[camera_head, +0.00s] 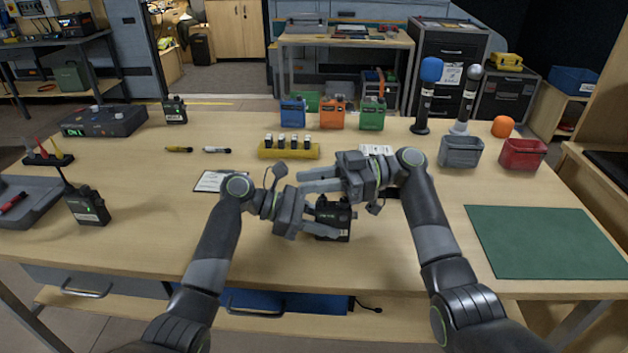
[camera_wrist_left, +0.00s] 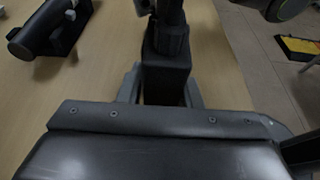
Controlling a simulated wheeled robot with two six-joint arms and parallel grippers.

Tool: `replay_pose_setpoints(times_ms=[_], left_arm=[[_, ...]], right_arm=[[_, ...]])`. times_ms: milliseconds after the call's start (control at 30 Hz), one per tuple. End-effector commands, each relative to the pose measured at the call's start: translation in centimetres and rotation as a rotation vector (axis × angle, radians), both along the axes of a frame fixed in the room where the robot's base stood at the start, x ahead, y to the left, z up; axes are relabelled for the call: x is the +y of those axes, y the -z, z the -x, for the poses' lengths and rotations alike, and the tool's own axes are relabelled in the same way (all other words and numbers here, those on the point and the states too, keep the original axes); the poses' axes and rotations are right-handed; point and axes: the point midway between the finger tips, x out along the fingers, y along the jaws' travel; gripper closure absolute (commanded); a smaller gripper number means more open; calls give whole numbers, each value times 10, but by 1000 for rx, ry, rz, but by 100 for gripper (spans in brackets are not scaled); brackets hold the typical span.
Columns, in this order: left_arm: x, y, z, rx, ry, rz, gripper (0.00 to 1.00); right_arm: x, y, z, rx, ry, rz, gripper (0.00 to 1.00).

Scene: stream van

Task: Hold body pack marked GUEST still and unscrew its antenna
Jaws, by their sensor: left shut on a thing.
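A dark body pack (camera_head: 333,222) stands near the front middle of the table, with small green markings too small to read. My left gripper (camera_head: 308,222) is shut on it from the left. In the left wrist view the pack (camera_wrist_left: 166,72) sits between the left fingers, and a dark upright stub, likely the antenna (camera_wrist_left: 170,18), rises from it. My right gripper (camera_head: 308,180) is above the pack, its fingers pointing left across the pack's top. It hides the antenna in the head view, and whether it grips anything cannot be told.
Other dark packs stand at the left (camera_head: 88,207) and back left (camera_head: 175,110). A yellow battery holder (camera_head: 289,151) is behind my grippers. A grey bin (camera_head: 461,152), red bin (camera_head: 523,154) and two microphones stand at right. The green mat (camera_head: 545,240) is clear.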

Motion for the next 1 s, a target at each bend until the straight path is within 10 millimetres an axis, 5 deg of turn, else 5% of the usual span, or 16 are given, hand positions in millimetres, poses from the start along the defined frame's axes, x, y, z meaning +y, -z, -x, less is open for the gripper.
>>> replay_pose_setpoints(times_ms=[533,1000], left_arm=[[0,0,0,0,0,0,94],[0,0,0,0,0,0,94]], right_arm=[[1,0,-5,-2,321,0,77],[1,1,-6,-1,400,0,77]])
